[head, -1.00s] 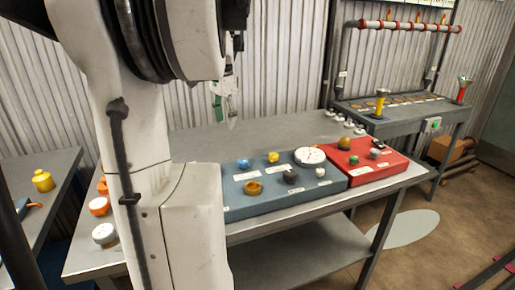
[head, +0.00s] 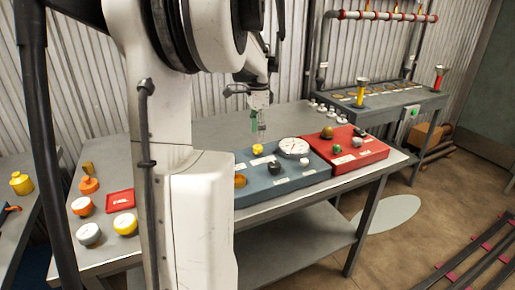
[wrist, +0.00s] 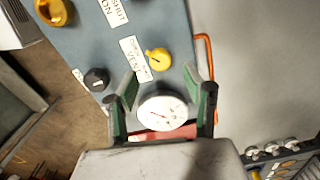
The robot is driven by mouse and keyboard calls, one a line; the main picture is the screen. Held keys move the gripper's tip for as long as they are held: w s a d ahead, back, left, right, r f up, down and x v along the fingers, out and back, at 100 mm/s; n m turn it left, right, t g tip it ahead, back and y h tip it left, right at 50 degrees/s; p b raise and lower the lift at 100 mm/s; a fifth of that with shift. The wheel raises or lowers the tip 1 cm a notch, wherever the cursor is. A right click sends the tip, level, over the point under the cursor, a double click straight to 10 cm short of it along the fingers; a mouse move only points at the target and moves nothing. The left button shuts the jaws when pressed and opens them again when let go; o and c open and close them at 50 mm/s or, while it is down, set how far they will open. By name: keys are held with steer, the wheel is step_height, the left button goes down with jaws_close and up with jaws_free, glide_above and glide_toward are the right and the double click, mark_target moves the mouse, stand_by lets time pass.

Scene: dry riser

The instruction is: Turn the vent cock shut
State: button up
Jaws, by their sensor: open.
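The vent cock is a small yellow knob (wrist: 158,60) beside a white label reading VENT in the wrist view. In the head view the yellow knob (head: 258,149) sits at the back of the blue panel (head: 275,186). My gripper (wrist: 166,88) is open and empty, with its green-padded fingers apart. In the wrist view the knob lies just beyond the fingertips, between their lines. In the head view my gripper (head: 260,136) hangs pointing down above the knob, apart from it. I cannot tell the exact gap.
A white dial gauge (wrist: 162,111) shows between the fingers in the wrist view. A dark knob (wrist: 97,79) and an orange ring-like part (wrist: 53,11) share the panel. A red panel (head: 345,150) adjoins on the right.

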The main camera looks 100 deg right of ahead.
mark_target(257, 146)
step_height(257, 146, down, 6)
steer(key=shift+r+b, duration=0.1)
steer(key=shift+b, duration=0.4)
steer(key=c, duration=1.1)
steer(key=shift+c, duration=0.2)
